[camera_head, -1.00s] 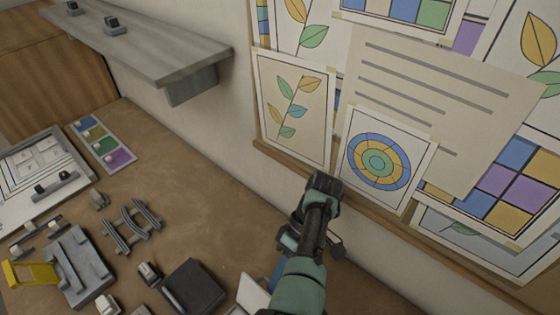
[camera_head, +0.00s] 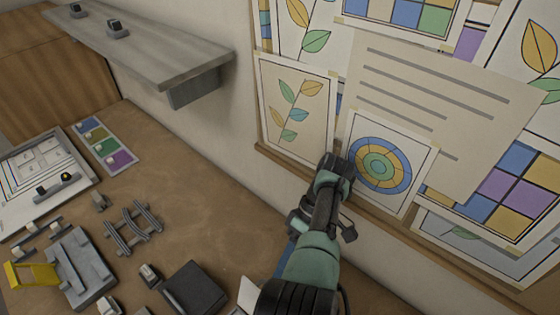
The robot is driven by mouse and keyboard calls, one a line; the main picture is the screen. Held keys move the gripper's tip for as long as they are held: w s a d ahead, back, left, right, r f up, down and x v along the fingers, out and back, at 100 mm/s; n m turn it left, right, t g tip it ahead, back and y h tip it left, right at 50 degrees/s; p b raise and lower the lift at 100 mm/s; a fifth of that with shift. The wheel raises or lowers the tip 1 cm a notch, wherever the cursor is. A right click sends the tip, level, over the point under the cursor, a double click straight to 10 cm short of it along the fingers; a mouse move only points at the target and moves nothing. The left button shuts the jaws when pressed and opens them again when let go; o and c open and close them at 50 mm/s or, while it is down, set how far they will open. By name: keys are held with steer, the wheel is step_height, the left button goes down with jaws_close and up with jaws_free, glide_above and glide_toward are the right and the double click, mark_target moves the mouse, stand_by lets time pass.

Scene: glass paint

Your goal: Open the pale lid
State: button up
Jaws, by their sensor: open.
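A pale flat piece (camera_head: 249,293), which may be the pale lid, shows at the bottom edge, left of my arm. My arm and the picture edge hide most of it, so I cannot tell whether it is shut. My gripper (camera_head: 322,227) is beyond and above it, near the wall. Dark parts of it stick out on both sides of my arm link, which hides the rest. It is open, and I see nothing held in it. Its fingertips are not clear.
A grey shelf (camera_head: 150,55) juts from the wall at upper left. Pinned sheets (camera_head: 385,165) cover the wall behind my arm. The table's middle is clear.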

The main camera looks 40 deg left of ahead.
steer(key=shift+v, duration=1.2)
